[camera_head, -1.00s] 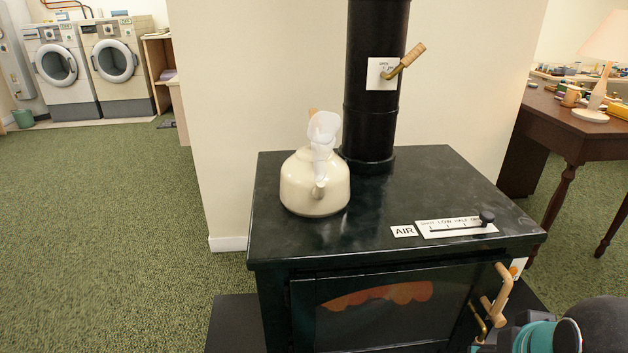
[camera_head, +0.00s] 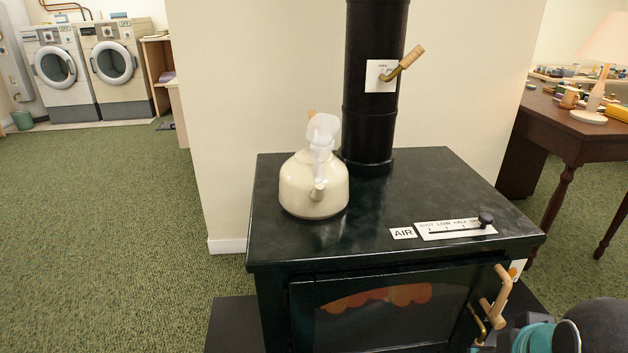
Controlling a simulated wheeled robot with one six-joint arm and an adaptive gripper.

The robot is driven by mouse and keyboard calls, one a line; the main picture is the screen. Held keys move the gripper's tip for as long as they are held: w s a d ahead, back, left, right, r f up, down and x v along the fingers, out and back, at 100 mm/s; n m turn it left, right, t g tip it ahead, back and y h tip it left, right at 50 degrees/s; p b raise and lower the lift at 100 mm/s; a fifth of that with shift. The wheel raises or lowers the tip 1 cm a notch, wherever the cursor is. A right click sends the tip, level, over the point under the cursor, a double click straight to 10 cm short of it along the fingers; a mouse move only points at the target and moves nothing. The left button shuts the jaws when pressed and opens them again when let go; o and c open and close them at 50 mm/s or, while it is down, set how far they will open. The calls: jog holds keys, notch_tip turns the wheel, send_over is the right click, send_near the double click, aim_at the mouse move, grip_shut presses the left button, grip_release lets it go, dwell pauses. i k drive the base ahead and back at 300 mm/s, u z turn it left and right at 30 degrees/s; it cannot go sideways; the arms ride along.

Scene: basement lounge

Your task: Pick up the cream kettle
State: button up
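The cream kettle (camera_head: 313,193) stands upright on the left part of the black stove top (camera_head: 400,200), left of the stove pipe. Its short spout points toward me. A pale, see-through plume like steam rises in front of its upper part and partly hides the handle; a bit of wooden handle shows behind it. Part of my arm shows at the bottom right corner, in front of the stove and well away from the kettle. My gripper's fingertips are not seen.
The black stove pipe (camera_head: 373,110) with a wooden-handled damper rises behind the kettle. An air slider (camera_head: 456,228) sits on the stove's front right. The door handle (camera_head: 497,297) sticks out below. A wooden desk (camera_head: 570,135) with a lamp stands right. Green carpet lies open at left.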

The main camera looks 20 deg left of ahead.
aim_at(315, 168)
jog(key=k, duration=1.25)
jog(key=z, duration=0.7)
jog(key=i, duration=1.05)
jog(key=u, duration=0.5)
jog(key=i, duration=0.45)
jog(key=u, duration=0.5)
